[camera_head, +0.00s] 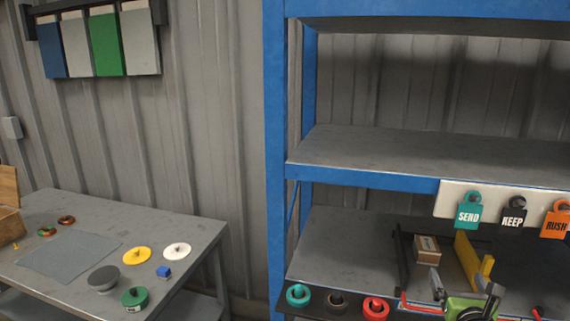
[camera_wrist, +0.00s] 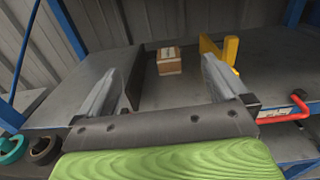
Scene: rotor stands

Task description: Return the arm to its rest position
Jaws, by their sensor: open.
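My gripper (camera_head: 464,282) is at the lower right of the head view, in front of the blue rack's lower shelf. In the wrist view my gripper (camera_wrist: 175,64) has its two grey fingers spread wide apart, with nothing held between them. A small cardboard box (camera_head: 427,248) sits on the lower shelf beyond the fingers, apart from them. The box also shows in the wrist view (camera_wrist: 169,62), between a dark upright divider (camera_wrist: 133,78) and a yellow one (camera_wrist: 231,50). Most of my arm is out of view.
The blue rack (camera_head: 277,150) has a bare upper shelf (camera_head: 400,150). SEND, KEEP and RUSH tags (camera_head: 467,213) hang on its front. Coloured rings (camera_head: 298,295) and a red bar (camera_wrist: 285,115) lie along the front edge. A grey table (camera_head: 190,225) with several discs stands left.

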